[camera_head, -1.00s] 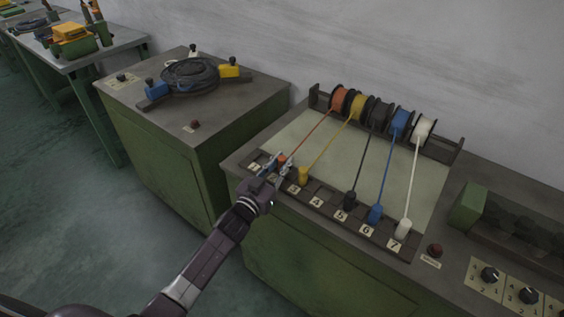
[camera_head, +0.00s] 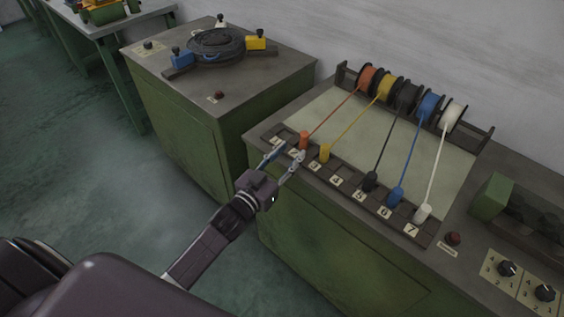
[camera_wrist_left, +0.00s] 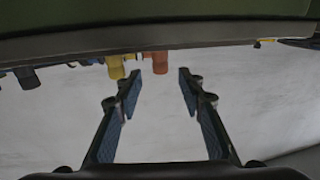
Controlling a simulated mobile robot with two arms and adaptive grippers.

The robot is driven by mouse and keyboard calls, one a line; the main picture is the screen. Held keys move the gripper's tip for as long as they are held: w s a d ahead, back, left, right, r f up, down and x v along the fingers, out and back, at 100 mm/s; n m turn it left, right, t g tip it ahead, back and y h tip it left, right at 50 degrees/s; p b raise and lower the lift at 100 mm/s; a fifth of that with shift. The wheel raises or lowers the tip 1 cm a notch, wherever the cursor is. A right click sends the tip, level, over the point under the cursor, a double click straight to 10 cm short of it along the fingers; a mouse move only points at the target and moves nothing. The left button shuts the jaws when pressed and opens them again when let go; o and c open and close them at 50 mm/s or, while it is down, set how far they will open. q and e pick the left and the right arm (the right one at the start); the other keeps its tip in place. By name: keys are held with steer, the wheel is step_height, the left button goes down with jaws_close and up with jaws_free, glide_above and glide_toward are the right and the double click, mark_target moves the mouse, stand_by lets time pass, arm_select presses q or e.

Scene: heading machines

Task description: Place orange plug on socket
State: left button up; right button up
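The orange plug (camera_head: 304,141) stands upright in the socket strip behind label 2, with its orange cord running back to its spool. In the left wrist view the orange plug (camera_wrist_left: 160,63) shows ahead, between the lines of the two fingers. My left gripper (camera_head: 290,150) is open and empty just in front of the strip, its fingers apart from the plug. Its spread fingertips also show in the left wrist view (camera_wrist_left: 158,78). The socket strip (camera_head: 345,182) is dark, with numbered labels 1 to 7. The position at label 4 holds no plug. My right gripper is not in view.
The yellow plug (camera_head: 324,153) stands close beside the orange one. The black (camera_head: 370,181), blue (camera_head: 395,197) and white (camera_head: 422,213) plugs stand further right. Cords run taut to the spool rack (camera_head: 480,148). A second green cabinet (camera_head: 180,120) stands at left.

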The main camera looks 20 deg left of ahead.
arm_select(q)
steer(key=shift+s+a, duration=0.2)
steer(key=shift+s, duration=0.7)
steer(key=shift+s+a, duration=0.15)
steer(key=shift+s, duration=0.7)
steer(key=s+f+n+g+y, duration=0.2)
steer(key=s+f+g+y, duration=0.2)
steer(key=s+f+g, duration=0.6)
steer(key=s+d+m+g, duration=0.2)
steer(key=s+g, duration=0.2)
steer(key=s, duration=1.5)
step_height(320, 180, down, 25)
steer(key=s+g, duration=0.1)
steer(key=s, duration=0.1)
steer(key=s+a+f+g, duration=0.1)
steer(key=s+a+f, duration=0.2)
steer(key=s+f, duration=1.4)
steer(key=shift+s+a+f+g+h, duration=0.15)
steer(key=shift+f+g+h, duration=0.15)
steer(key=shift+f, duration=0.05)
